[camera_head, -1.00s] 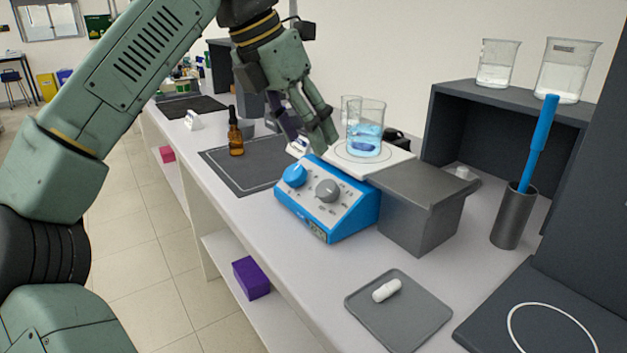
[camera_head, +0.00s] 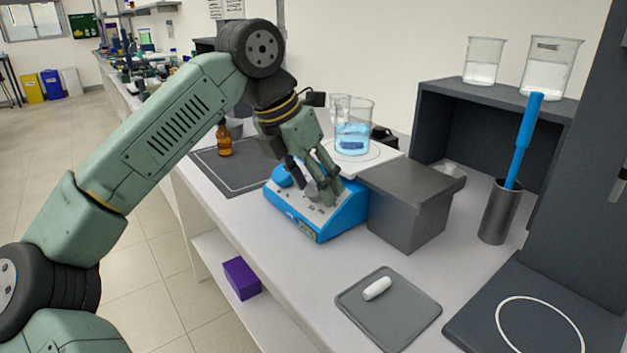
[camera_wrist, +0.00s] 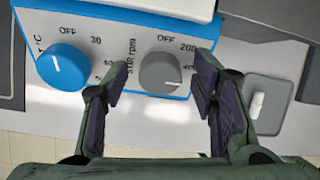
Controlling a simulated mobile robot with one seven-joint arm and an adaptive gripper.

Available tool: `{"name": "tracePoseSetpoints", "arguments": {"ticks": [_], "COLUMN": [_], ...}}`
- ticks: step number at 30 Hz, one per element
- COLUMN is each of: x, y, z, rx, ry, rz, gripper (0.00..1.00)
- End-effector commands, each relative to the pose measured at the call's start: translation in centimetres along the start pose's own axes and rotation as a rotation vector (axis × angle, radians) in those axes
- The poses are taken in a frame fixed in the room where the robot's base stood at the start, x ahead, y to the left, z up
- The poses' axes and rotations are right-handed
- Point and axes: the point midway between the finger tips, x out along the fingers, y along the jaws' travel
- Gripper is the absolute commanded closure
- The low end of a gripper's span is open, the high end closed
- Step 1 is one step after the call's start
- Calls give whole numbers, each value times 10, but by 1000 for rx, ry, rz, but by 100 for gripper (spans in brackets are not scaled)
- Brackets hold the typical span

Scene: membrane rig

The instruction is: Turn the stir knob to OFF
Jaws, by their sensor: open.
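The blue hot-plate stirrer (camera_head: 345,213) stands on the bench with its sloped control panel facing the front. In the wrist view the grey stir knob (camera_wrist: 160,72), labelled STIR rpm, has its white mark pointing right and slightly down, away from the OFF label above it. My gripper (camera_wrist: 163,75) is open, with one finger on each side of this knob; contact cannot be told. The blue temperature knob (camera_wrist: 63,67) is left of the fingers. In the head view my gripper (camera_head: 318,194) is down at the panel and partly hides the stir knob.
A beaker of blue liquid (camera_head: 352,138) stands on the stirrer's white plate. A grey box (camera_head: 410,210) is close on the right. A grey tray (camera_head: 390,320) holds a white capsule-shaped piece (camera_head: 377,288). A brown bottle (camera_head: 224,140) stands on a dark mat at left.

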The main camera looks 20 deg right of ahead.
Motion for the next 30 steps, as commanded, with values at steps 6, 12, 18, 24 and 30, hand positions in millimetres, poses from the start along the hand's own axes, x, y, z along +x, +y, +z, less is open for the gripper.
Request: {"name": "tracePoseSetpoints", "arguments": {"ticks": [6, 12, 18, 24, 30], "x": [0, 0, 0, -1, -1], "y": [0, 0, 0, 0, 0], "z": [0, 0, 0, 0, 0], "rx": [0, 0, 0, 0, -10], "ry": [0, 0, 0, 0, 0], "rz": [0, 0, 0, 0, -1], "gripper": [55, 68, 81, 95, 95]}}
